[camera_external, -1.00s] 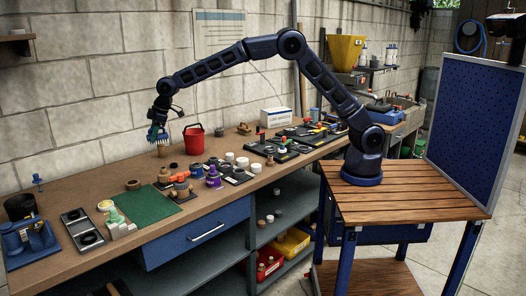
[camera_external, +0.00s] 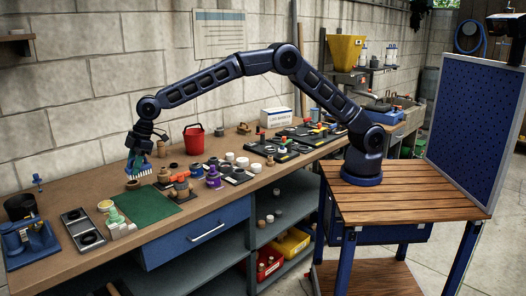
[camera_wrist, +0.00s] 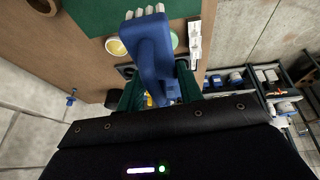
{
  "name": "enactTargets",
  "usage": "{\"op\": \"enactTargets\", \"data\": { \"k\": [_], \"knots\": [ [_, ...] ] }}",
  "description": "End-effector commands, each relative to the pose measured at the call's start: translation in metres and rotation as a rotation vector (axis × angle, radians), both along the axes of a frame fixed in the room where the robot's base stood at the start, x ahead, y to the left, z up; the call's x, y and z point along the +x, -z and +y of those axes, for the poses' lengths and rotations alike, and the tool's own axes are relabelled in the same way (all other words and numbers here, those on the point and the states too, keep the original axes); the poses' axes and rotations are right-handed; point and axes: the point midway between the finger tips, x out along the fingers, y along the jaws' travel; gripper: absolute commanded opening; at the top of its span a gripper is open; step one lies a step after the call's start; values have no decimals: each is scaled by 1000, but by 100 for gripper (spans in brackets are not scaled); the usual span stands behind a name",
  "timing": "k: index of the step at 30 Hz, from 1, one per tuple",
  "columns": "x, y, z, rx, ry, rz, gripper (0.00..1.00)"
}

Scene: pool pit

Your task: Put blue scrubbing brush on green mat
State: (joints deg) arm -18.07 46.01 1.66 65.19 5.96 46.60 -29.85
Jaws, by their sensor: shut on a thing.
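The blue scrubbing brush (camera_wrist: 157,55) has pale bristles and is held between my gripper's fingers in the wrist view. In the external view the brush (camera_external: 138,168) hangs bristles-down over the bench, just behind the back edge of the green mat. My gripper (camera_external: 140,155) is shut on the brush. The green mat (camera_external: 150,207) lies flat on the workbench, with its middle bare. The mat also shows at the top of the wrist view (camera_wrist: 95,15).
A round brown ring (camera_external: 132,184) lies right by the brush, behind the mat. A pale green-topped brush-like item (camera_external: 116,222) stands at the mat's left edge. Brown and orange pieces (camera_external: 180,183) crowd its right side. A red bucket (camera_external: 194,139) stands farther back.

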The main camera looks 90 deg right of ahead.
Motion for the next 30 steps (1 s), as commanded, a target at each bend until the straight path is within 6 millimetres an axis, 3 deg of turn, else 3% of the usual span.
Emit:
{"op": "enactTargets", "data": {
  "k": [12, 16, 23, 30],
  "knots": [
    [0, 89, 0, 0, 1, 1, 0],
    [0, 106, 0, -1, 1, 2, 0],
    [0, 117, 0, -1, 0, -1, 0],
    [0, 148, 0, 0, 1, 1, 0]
  ]
}}
